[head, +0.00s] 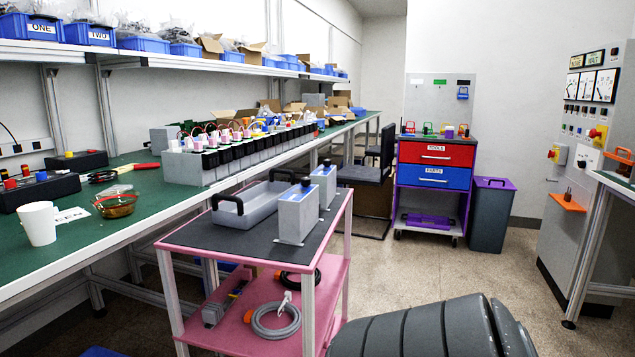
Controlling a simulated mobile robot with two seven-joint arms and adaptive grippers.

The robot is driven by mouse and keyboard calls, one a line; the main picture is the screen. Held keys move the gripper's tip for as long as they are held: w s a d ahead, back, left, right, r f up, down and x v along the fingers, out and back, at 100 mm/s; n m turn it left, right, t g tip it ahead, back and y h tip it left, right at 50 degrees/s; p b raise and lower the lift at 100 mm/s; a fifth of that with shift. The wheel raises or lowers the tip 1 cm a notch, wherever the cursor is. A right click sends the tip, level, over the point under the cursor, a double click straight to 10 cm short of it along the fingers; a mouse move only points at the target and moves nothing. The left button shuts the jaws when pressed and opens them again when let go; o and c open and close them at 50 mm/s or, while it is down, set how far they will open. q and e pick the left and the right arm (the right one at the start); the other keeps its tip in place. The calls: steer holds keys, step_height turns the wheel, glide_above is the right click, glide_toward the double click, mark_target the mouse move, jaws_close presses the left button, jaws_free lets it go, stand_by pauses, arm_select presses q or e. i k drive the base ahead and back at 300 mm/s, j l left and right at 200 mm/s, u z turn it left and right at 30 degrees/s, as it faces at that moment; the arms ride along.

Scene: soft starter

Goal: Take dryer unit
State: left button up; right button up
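No thing in view is clearly marked as the dryer unit. Two upright grey box units with blue tops and dark knobs stand on the dark top of the pink cart: the nearer unit (297,214) and the farther unit (323,185). They stand close together near the cart's right edge. I cannot tell whether either is the dryer unit. Neither of my grippers is in view.
A grey tray (250,208) with black handles sits on the pink cart (320,300), left of the units. A green workbench (100,235) runs along the left. A red-and-blue tool cabinet (435,165) stands behind. Open floor (400,260) lies right of the cart.

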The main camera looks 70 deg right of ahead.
mark_target(324, 177)
steer(key=k+l, duration=0.15)
steer(key=l, duration=0.2)
steer(key=k+l, duration=0.35)
steer(key=l, duration=0.3)
steer(key=k+l, duration=0.1)
steer(key=l, duration=0.6)
steer(key=k+l, duration=0.15)
steer(key=l, duration=1.35)
steer(key=i+l, duration=0.1)
steer(key=l, duration=0.25)
steer(key=i+l, duration=0.15)
steer(key=l, duration=0.2)
steer(key=i+l, duration=0.1)
steer(key=l, duration=0.25)
steer(key=i+l, duration=0.1)
steer(key=l, duration=0.2)
